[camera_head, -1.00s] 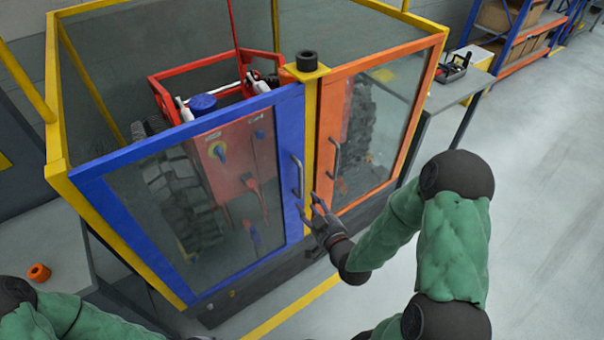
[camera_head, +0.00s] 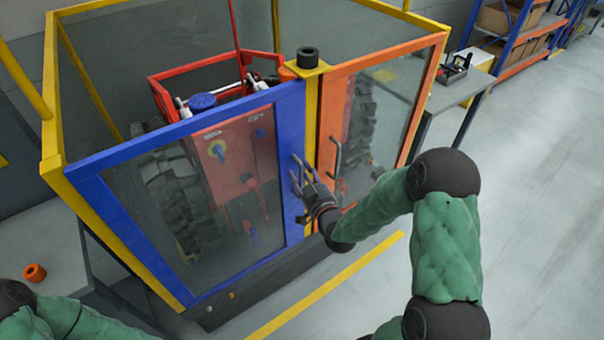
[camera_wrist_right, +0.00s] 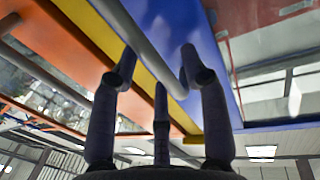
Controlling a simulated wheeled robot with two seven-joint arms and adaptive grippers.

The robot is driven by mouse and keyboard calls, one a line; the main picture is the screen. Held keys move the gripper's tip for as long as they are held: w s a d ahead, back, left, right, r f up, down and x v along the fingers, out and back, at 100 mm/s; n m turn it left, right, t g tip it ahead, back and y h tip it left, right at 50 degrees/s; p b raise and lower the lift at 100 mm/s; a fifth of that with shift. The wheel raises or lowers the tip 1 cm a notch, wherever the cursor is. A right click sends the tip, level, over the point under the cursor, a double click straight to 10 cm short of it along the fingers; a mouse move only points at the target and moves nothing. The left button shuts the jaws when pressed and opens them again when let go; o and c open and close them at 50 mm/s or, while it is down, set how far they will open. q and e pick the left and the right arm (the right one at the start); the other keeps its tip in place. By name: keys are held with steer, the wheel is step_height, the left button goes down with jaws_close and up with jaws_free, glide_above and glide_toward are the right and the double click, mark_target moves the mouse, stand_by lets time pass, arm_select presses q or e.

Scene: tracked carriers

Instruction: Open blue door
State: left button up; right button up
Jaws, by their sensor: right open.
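The blue door (camera_head: 290,122) is the left front door of the yellow-framed enclosure and looks shut. Its grey vertical handle (camera_head: 296,182) is near the door's right edge, by the yellow post. My right gripper (camera_head: 298,166) is at this handle with its fingers spread. In the right wrist view the handle (camera_wrist_right: 142,38) runs between the open fingers (camera_wrist_right: 160,70), with blue door surface (camera_wrist_right: 196,22) behind it. I cannot tell whether a finger touches it. My left gripper is not in view; only part of my left arm shows at the bottom left.
An orange door (camera_head: 328,100) with its own handle (camera_head: 337,158) is right of the yellow post (camera_head: 311,110). A red machine (camera_head: 240,150) stands behind the glass. An orange ring (camera_head: 34,272) lies on a table at left. Open floor (camera_head: 540,220) lies to the right.

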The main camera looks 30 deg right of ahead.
steer(key=shift+w, duration=0.45)
jaws_close()
